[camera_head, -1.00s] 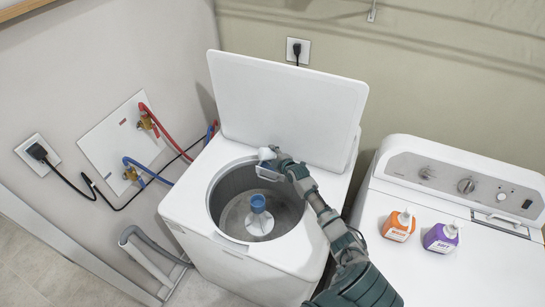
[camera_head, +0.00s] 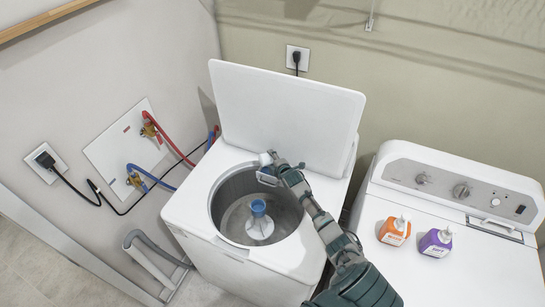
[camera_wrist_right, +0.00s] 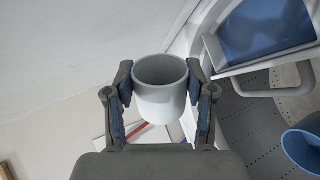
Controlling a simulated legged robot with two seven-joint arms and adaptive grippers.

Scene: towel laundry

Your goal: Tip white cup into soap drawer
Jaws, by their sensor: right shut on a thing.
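A small white cup (camera_wrist_right: 160,95) is held between the two fingers of my right gripper (camera_wrist_right: 163,85) in the right wrist view. In that view the cup's open mouth shows and its inside looks empty, as far as it can be seen. In the head view the right gripper (camera_head: 271,170) and the cup (camera_head: 265,159) are over the back rim of the open washer (camera_head: 190,200). The soap drawer (camera_wrist_right: 262,35), a white frame with a blue inside, shows right of the cup in the wrist view, apart from it. My left gripper is not in view.
The washer's lid (camera_head: 285,110) stands raised behind the arm. A blue-topped agitator (camera_head: 258,208) stands in the tub. Hoses (camera_head: 165,135) hang on the left wall.

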